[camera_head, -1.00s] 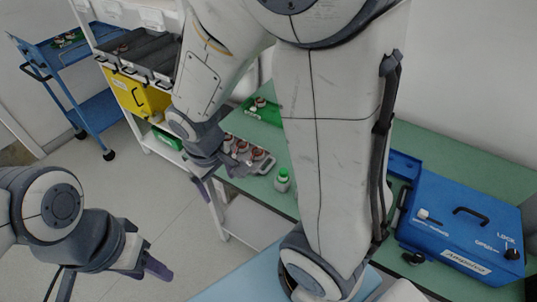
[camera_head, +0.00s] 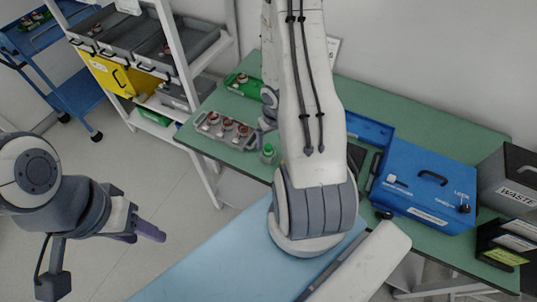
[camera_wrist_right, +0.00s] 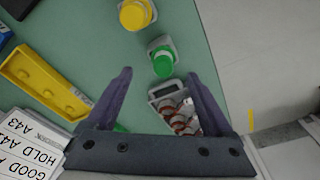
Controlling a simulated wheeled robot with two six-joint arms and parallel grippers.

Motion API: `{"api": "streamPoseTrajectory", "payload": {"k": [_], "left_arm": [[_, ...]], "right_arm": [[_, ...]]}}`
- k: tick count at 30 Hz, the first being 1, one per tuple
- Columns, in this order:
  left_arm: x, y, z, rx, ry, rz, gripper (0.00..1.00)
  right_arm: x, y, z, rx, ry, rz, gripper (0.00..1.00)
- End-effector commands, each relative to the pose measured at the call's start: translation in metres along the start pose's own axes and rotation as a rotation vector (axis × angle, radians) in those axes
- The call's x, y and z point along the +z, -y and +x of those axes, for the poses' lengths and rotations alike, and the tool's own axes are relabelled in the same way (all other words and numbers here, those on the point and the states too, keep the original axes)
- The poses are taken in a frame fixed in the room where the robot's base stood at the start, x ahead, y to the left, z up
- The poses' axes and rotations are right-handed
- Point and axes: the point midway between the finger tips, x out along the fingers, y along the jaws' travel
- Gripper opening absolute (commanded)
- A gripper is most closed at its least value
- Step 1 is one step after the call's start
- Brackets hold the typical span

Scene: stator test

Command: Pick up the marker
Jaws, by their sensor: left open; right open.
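I cannot make out a pen-shaped marker in either view. A small green-capped bottle (camera_head: 268,155) stands on the green bench beside my right gripper. The right wrist view shows a green cap (camera_wrist_right: 163,61) just beyond the fingers and a yellow cap (camera_wrist_right: 135,14) farther up. My right gripper (camera_wrist_right: 160,78) is open above the bench with nothing between its fingers; in the head view my right arm mostly hides it. My left gripper (camera_head: 142,234) is open and empty over the floor at the left, away from the bench.
A grey tray of copper-coloured parts (camera_head: 203,127) lies left of the bottle. A blue case (camera_head: 408,184) and a grey waste bin (camera_head: 500,168) stand on the right. A yellow bin (camera_wrist_right: 30,72) and label cards (camera_wrist_right: 25,140) are left in the wrist view.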

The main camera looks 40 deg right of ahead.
Motion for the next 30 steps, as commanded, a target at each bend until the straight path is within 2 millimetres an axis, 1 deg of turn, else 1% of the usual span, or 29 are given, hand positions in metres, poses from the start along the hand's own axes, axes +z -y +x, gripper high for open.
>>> {"api": "streamPoseTrajectory", "payload": {"k": [1, 5, 7, 12, 15, 17, 23, 24, 26, 27, 29, 30], "left_arm": [[0.000, 0.001, 0.007, 0.000, 0.000, -0.001, 0.50], [0.001, 0.001, 0.011, 0.000, 0.000, -0.002, 0.50], [0.001, 0.001, 0.017, 0.000, 0.000, -0.003, 0.50], [0.002, 0.003, 0.038, 0.000, 0.000, -0.006, 0.50], [0.002, 0.003, 0.046, 0.000, 0.000, -0.005, 0.50], [0.002, 0.003, 0.047, 0.000, 0.000, -0.005, 0.50], [0.002, 0.003, 0.045, 0.000, 0.000, -0.004, 0.50], [0.002, 0.003, 0.045, 0.000, 0.000, -0.004, 0.50], [0.002, 0.003, 0.045, 0.000, -0.001, -0.004, 0.50], [0.002, 0.003, 0.045, 0.000, -0.001, -0.004, 0.50], [0.002, 0.003, 0.045, 0.000, -0.001, -0.004, 0.50], [0.002, 0.003, 0.045, 0.000, -0.001, -0.004, 0.50]], "right_arm": [[0.000, 0.000, 0.008, 0.000, -0.001, -0.001, 0.86], [-0.001, 0.001, 0.013, 0.000, -0.001, -0.001, 0.86], [-0.001, 0.002, 0.020, 0.000, 0.000, -0.002, 0.86], [-0.001, 0.006, 0.046, 0.000, 0.001, -0.002, 0.86], [-0.002, 0.005, 0.058, 0.000, 0.000, -0.001, 0.86], [-0.002, 0.005, 0.060, 0.001, 0.000, -0.001, 0.86], [-0.003, 0.005, 0.058, 0.001, -0.001, -0.002, 0.86], [-0.002, 0.005, 0.058, 0.001, 0.000, -0.002, 0.79], [-0.002, 0.005, 0.058, 0.001, 0.000, -0.002, 0.56], [-0.002, 0.005, 0.058, 0.001, 0.000, -0.002, 0.41], [-0.002, 0.005, 0.058, 0.001, 0.000, -0.002, 0.18], [-0.002, 0.005, 0.058, 0.001, 0.000, -0.002, 0.02]]}}
